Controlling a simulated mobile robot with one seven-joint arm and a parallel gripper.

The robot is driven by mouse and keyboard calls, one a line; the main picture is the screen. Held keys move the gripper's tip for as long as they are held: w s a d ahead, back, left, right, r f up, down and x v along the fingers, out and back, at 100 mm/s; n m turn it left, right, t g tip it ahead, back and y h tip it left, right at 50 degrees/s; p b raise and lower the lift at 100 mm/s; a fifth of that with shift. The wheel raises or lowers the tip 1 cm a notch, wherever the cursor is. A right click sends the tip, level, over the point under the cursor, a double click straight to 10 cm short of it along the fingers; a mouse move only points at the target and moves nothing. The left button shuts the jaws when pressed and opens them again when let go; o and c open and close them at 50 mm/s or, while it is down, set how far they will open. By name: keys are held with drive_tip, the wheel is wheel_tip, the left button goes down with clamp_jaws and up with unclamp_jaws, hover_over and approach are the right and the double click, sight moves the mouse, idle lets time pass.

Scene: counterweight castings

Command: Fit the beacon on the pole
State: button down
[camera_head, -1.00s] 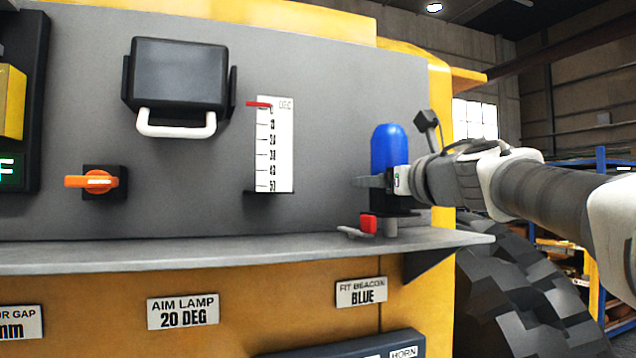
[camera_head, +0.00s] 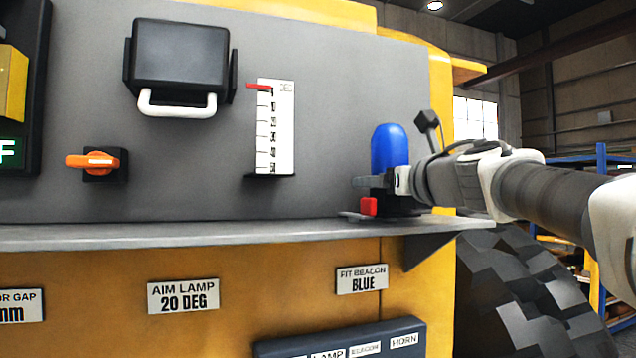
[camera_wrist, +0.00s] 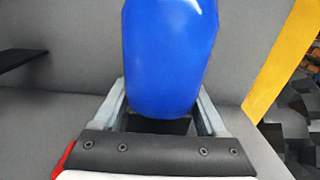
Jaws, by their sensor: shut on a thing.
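The blue beacon (camera_head: 390,150) stands upright at the right end of the grey shelf, with a dark base under its blue dome. My gripper (camera_head: 378,182) reaches in from the right and is shut on the beacon low on its body. In the wrist view the beacon (camera_wrist: 170,55) sits between the two grey fingers (camera_wrist: 160,112). The pole is hidden behind the beacon's base and my gripper, so I cannot tell how the base sits on it. A red part (camera_head: 368,206) shows at the base. A plate reading "FIT BEACON BLUE" (camera_head: 362,280) is below.
The grey shelf (camera_head: 200,236) runs along the panel. A black lamp (camera_head: 180,62) with a white handle, an angle scale (camera_head: 276,128) and an orange knob (camera_head: 92,161) are to the left. A large tyre (camera_head: 520,290) is at lower right.

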drive_tip(key=shift+f+b, duration=0.3)
unclamp_jaws()
drive_tip(key=v, duration=1.7)
drive_tip(key=shift+s+b, duration=0.2)
drive_tip(key=shift+b, duration=0.25)
drive_tip(key=shift+r, duration=0.1)
